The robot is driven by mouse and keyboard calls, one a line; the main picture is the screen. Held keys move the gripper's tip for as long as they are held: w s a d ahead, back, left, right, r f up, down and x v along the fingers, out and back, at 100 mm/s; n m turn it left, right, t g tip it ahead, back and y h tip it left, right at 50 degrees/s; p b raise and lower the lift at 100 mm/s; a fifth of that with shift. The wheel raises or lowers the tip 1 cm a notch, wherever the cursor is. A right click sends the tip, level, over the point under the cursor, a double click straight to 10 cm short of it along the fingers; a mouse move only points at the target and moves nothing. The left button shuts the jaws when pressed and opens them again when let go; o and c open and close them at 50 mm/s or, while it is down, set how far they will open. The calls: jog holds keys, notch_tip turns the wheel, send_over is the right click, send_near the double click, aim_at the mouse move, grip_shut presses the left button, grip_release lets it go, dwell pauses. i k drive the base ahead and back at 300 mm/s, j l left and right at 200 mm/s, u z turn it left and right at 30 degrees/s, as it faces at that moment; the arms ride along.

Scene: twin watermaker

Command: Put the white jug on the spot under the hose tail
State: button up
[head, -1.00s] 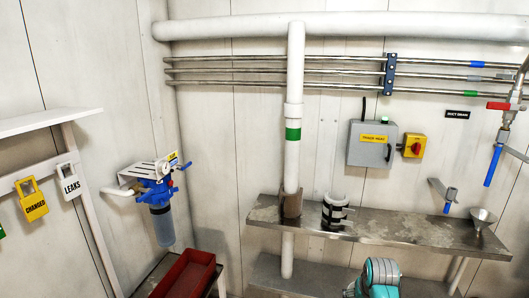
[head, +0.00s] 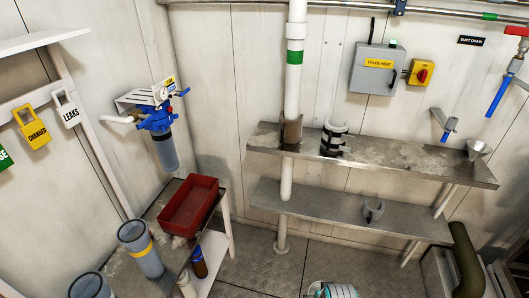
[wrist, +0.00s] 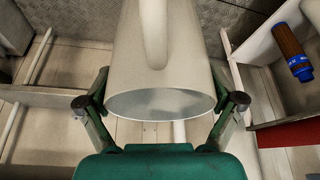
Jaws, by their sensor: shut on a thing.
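The white jug (wrist: 165,60) fills the middle of the wrist view, its handle towards the camera and its open rim at the lower end in the picture. My gripper (wrist: 162,104) is shut on it, with one dark finger on each side of the body. The jug's far end is cut off by the top edge, and I cannot make out the jug in the head view. A blue tail (head: 497,97) hangs from a red-handled valve at the far right. A smaller blue-tipped outlet (head: 445,131) is on the wall; I cannot tell which is the hose tail.
A metal upper shelf (head: 400,165) carries a funnel (head: 479,149) and a strapped holder (head: 334,138). A lower shelf (head: 330,212) holds a grey clip (head: 373,211) and has bare room. A red tray (head: 188,206) sits on the left bench. A dark green pipe (head: 466,258) rises at right.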

aim_at(458, 170)
jog(key=i+l+u, duration=0.1)
jog(key=l, duration=0.25)
jog(key=i+l+u, duration=0.1)
jog(key=i+l, duration=0.35)
jog(key=l, duration=0.3)
jog(key=i+l+u, duration=0.15)
jog(key=l, duration=0.2)
